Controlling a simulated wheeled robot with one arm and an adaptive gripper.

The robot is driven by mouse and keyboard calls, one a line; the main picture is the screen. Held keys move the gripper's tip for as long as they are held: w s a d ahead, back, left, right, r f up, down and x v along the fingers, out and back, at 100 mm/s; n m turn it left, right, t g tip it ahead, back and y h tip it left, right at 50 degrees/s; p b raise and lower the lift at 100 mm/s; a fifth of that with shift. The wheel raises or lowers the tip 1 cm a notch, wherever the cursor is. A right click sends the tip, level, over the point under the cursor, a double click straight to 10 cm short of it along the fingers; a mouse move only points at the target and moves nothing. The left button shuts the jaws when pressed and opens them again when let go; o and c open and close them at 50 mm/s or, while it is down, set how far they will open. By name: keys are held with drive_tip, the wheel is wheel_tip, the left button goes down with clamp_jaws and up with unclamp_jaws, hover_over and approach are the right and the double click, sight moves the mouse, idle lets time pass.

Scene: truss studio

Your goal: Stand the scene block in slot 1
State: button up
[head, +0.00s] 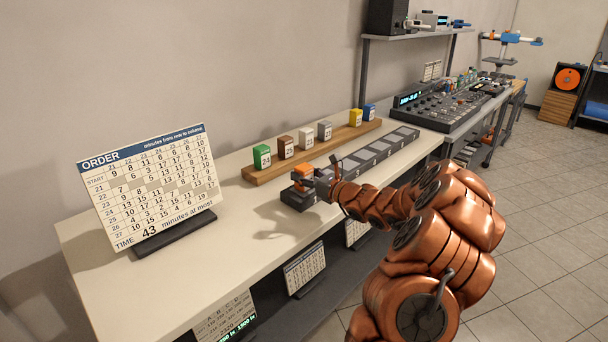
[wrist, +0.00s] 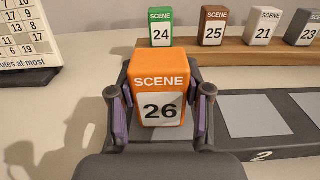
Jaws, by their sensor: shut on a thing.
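My gripper (head: 303,182) is shut on the orange scene block (head: 305,170), which also shows in the wrist view (wrist: 161,75) with "SCENE 26" on its face. The block is upright between the two fingers. It is at the near-left end of the dark slot strip (head: 297,202), at the first place left of the slot marked 2 (wrist: 254,115). The fingers and block cover most of that end place. I cannot tell whether the block's base touches it.
A wooden rack (head: 262,177) behind the strip holds several scene blocks, among them green 24 (wrist: 161,28), brown 25 (wrist: 213,27), white 21 (wrist: 263,22) and grey 23 (wrist: 302,29). An order board (head: 150,185) stands at left. The strip's other slots look empty.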

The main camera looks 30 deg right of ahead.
idle(0.3)
drive_tip(key=o, duration=1.2)
drive_tip(key=shift+f, duration=0.1)
drive_tip(key=shift+s, duration=0.15)
drive_tip(key=b+v, duration=0.1)
drive_tip(key=v, duration=1)
drive_tip(key=shift+s+d, duration=0.2)
drive_tip(key=shift+s, duration=0.15)
drive_tip(key=shift+a, duration=0.1)
